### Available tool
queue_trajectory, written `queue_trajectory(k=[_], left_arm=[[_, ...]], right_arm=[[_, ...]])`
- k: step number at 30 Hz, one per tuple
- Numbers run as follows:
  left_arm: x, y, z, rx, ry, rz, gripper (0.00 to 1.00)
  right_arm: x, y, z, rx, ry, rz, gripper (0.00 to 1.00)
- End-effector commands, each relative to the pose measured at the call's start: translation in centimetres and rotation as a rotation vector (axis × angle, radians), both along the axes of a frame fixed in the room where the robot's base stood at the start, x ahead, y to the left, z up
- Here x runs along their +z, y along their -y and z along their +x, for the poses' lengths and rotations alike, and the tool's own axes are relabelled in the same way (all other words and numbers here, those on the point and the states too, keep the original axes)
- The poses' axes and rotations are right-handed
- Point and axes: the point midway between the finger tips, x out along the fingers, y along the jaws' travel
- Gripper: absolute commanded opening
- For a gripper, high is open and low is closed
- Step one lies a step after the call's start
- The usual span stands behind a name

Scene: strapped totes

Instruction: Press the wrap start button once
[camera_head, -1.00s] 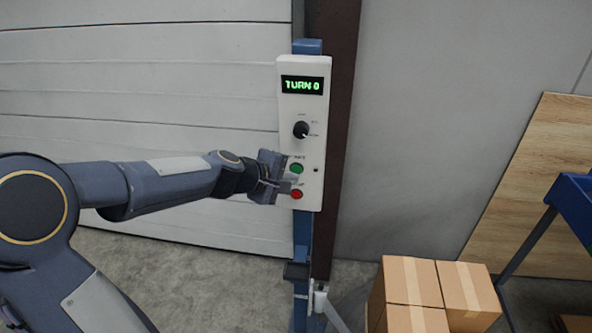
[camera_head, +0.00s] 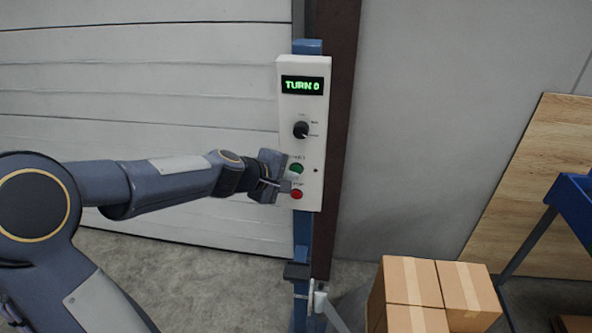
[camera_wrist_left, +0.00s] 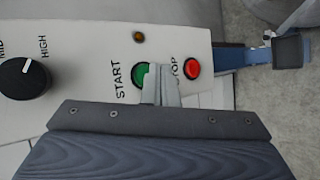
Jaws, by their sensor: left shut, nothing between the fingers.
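The white control panel (camera_head: 314,108) is mounted on a blue post. Its green START button (camera_head: 296,169) sits above the red STOP button (camera_head: 297,194). My left gripper (camera_head: 289,185) is shut and empty, at the panel's left side by the two buttons. In the left wrist view the closed fingertips (camera_wrist_left: 161,88) overlap the edge of the green button (camera_wrist_left: 139,74), on the side toward the red button (camera_wrist_left: 192,67). I cannot tell whether they touch it. The display (camera_head: 302,86) reads "TURN 0". My right gripper is not in view.
A black knob (camera_head: 301,130) is on the panel above the buttons; it also shows in the left wrist view (camera_wrist_left: 24,78). Stacked cardboard boxes (camera_head: 412,281) stand at the lower right, near a blue frame (camera_head: 573,205). A wooden board (camera_head: 535,190) leans on the wall.

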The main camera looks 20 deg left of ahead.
Motion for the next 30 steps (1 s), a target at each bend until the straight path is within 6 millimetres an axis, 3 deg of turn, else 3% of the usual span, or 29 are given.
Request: queue_trajectory(k=[30], left_arm=[[0.02, -0.27, 1.09, 0.000, 0.000, 0.000, 0.00]], right_arm=[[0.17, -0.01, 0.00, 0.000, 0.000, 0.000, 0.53]])
